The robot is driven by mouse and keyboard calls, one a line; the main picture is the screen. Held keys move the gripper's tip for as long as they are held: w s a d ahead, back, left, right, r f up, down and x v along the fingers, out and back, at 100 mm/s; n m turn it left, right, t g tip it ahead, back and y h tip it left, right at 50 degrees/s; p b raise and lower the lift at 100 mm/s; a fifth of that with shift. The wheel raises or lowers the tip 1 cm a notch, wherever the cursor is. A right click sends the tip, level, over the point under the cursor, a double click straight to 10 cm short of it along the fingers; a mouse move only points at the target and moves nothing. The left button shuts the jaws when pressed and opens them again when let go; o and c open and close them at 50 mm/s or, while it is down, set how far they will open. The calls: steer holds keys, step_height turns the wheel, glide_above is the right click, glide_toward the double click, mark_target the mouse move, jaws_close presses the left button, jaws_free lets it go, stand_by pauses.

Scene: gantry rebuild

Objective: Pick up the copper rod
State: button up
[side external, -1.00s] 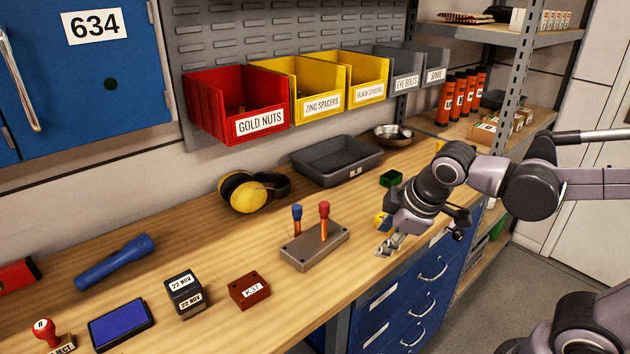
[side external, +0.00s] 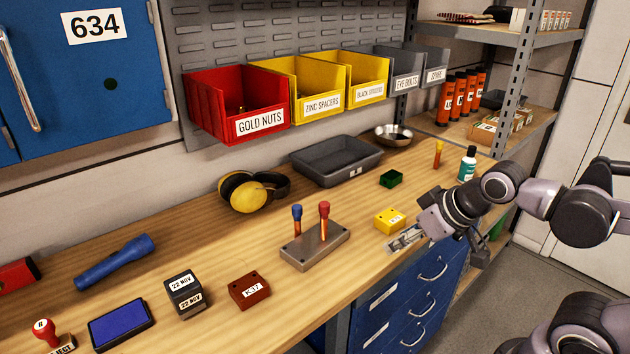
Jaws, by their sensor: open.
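Copper-coloured rods show in several places. One with a blue cap (side external: 297,222) and one with a red cap (side external: 324,222) stand upright in a grey metal block (side external: 314,250) in the middle of the bench. Another with a yellow cap (side external: 438,155) stands upright at the back right; what holds it is hard to make out. My gripper (side external: 470,244) is open at the bench's front right edge, to the right of the metal block and apart from the rods. Its fingertips are partly hidden.
A yellow block (side external: 390,221) and a shiny flat item (side external: 404,240) lie left of my gripper. A red-brown block (side external: 250,290) lies at the front left.

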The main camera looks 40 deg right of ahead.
steer(key=shift+o, duration=0.5)
steer(key=n+g+h, duration=0.4)
steer(key=n+g, duration=0.1)
steer(key=n, duration=2)
glide_toward(296, 209)
steer(key=f, duration=0.2)
steer(key=x, duration=1)
steer(key=shift+w+d+f, duration=0.1)
steer(key=shift+w+d, duration=0.15)
steer(key=shift+d, duration=0.1)
jaws_close()
